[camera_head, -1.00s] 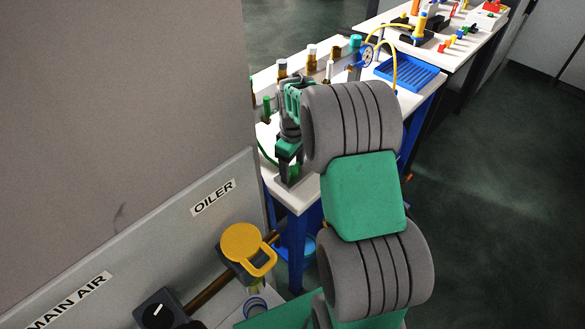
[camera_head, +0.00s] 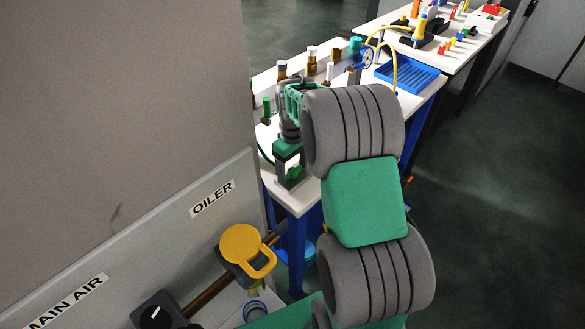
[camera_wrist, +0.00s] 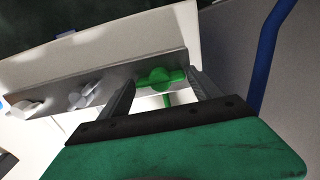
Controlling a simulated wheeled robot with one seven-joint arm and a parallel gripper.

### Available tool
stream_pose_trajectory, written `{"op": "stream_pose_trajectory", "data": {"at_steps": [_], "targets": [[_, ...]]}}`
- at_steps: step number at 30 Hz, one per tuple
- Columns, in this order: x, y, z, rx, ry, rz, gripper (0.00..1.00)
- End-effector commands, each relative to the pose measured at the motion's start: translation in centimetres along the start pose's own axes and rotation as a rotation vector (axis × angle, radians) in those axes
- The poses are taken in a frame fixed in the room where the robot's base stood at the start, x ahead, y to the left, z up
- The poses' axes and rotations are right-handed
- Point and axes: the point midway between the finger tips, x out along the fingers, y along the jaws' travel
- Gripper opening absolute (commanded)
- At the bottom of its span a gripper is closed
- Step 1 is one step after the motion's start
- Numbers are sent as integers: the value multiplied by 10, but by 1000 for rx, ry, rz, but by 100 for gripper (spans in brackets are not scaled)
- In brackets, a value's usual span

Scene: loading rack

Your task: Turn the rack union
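The rack union appears to be the green winged fitting (camera_wrist: 160,78) on a grey metal bar in the wrist view. A green stem or hose runs down from it. My gripper (camera_wrist: 162,86) has its two dark fingers apart, one on each side of the green fitting. The right fingertip is close to the fitting's right wing, and I cannot tell whether it touches. The left fingertip is close to the left wing. In the head view my gripper (camera_head: 290,178) is at the near corner of the white bench, and the fitting between its fingers cannot be made out.
Two pale fittings (camera_wrist: 82,95) and (camera_wrist: 26,107) sit on the same bar to the left. The white bench (camera_head: 335,188) has blue legs and a blue tray (camera_head: 408,74). A grey panel (camera_head: 150,255) stands left, with a yellow-handled valve (camera_head: 243,243) below. Dark floor is clear at right.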

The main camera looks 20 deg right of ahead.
Motion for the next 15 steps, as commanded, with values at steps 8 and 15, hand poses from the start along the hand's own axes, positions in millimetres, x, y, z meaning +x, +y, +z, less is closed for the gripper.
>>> {"op": "stream_pose_trajectory", "data": {"at_steps": [8, 15], "targets": [[0, 0, 0, 0, -1, 0, 90], [-7, 0, 0, 0, 1, 1, 90]]}}
